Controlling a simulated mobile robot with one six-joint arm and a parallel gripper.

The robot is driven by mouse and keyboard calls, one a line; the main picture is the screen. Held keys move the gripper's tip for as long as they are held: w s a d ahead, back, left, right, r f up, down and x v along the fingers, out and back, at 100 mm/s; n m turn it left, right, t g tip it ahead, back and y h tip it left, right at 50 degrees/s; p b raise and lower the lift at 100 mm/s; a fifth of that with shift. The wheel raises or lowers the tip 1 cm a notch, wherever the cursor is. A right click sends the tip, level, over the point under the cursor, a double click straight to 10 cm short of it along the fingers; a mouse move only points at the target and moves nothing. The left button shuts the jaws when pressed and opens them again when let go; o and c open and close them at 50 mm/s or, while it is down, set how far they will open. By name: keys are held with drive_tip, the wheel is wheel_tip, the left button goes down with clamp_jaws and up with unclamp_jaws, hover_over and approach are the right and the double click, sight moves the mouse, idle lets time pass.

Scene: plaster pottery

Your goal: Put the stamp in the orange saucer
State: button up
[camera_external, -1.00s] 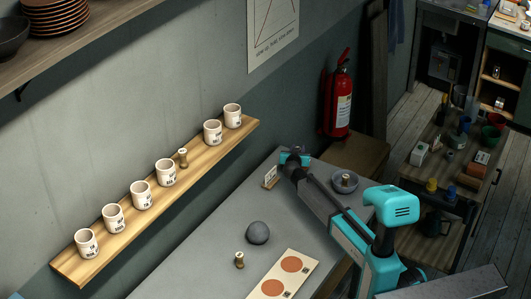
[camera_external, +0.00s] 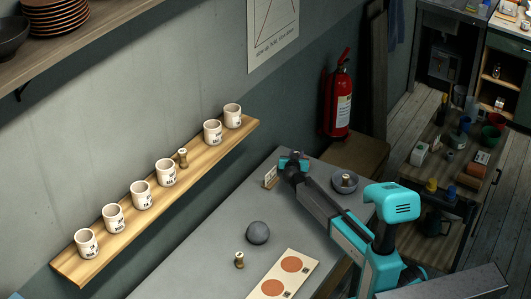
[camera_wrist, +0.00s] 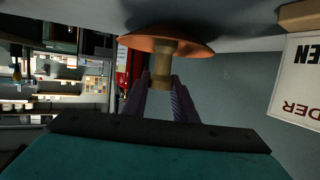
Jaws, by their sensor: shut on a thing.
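In the wrist view, a brass-coloured stamp (camera_wrist: 162,63) is between the two fingers of my gripper (camera_wrist: 159,83), which is shut on it. The stamp's far end meets or overlaps the inside of the orange saucer (camera_wrist: 138,43). Whether it touches the saucer I cannot tell. In the external view, my gripper (camera_external: 293,158) is low over the far end of the grey table. The saucer and the held stamp are hardly visible there, hidden by my gripper.
A small sign (camera_external: 270,177) stands just left of my gripper. A grey bowl (camera_external: 345,188) with another stamp is to the right. The wall shelf (camera_external: 200,165) holds several cups and another stamp.

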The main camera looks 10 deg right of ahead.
drive_tip(key=shift+f+b, duration=0.2)
drive_tip(key=shift+b, duration=0.1)
drive_tip(key=o, duration=1)
drive_tip(key=shift+r, duration=0.15)
drive_tip(key=shift+b+v, duration=0.85)
drive_tip(key=shift+v, duration=5.2)
drive_tip(key=shift+w, duration=0.1)
